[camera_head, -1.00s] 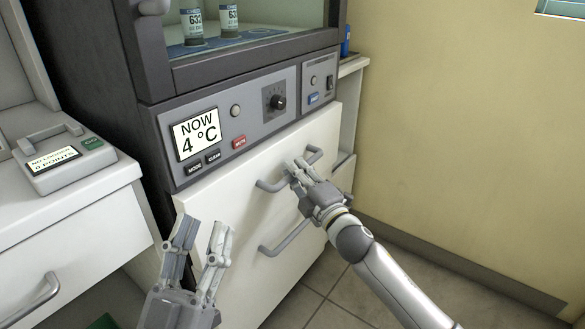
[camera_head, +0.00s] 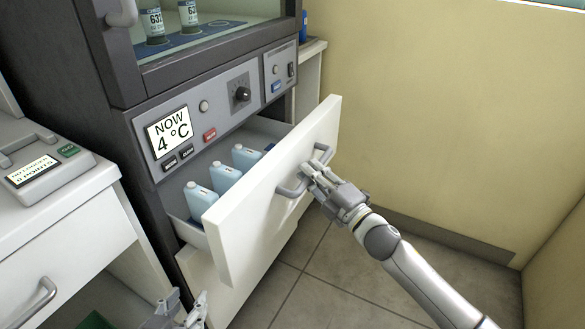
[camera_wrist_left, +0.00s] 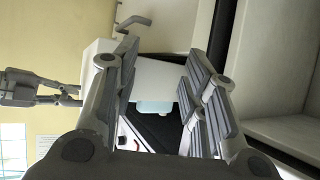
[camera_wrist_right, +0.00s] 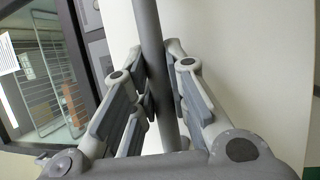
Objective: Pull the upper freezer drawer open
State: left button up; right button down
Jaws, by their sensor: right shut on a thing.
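The upper freezer drawer (camera_head: 262,205) stands pulled out below the control panel, with light blue bottles (camera_head: 226,176) standing in a row inside it. My right gripper (camera_head: 312,172) is at the drawer's front and shut on its grey handle (camera_head: 290,190). In the right wrist view the handle bar (camera_wrist_right: 153,60) runs between the fingers (camera_wrist_right: 160,85). My left gripper (camera_head: 182,310) is low at the bottom edge of the head view, apart from the drawer. In the left wrist view its fingers (camera_wrist_left: 160,75) are spread with nothing held between them.
The lower drawer front (camera_head: 205,280) is mostly hidden under the open drawer. The control panel (camera_head: 215,110) reads 4 °C. A white counter (camera_head: 60,210) with a small device (camera_head: 45,168) stands at the left. Tiled floor (camera_head: 330,290) is free at the right.

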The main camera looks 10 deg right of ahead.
pick_arm(q)
jog(key=s+a+f+g+y+p, duration=0.1)
jog(key=s+a+f+g, duration=0.1)
jog(key=s+f+g, duration=0.3)
jog(key=shift+s+a+f+p, duration=0.3)
jog(key=shift+s+a+f, duration=0.05)
jog(key=shift+s, duration=0.75)
pick_arm(e)
jog(key=s+d, duration=0.6)
jog(key=d, duration=0.3)
jog(key=shift+s, duration=0.3)
jog(key=shift+f, duration=0.1)
jog(key=c, duration=1.4)
grip_release()
jog(key=v, duration=1.2)
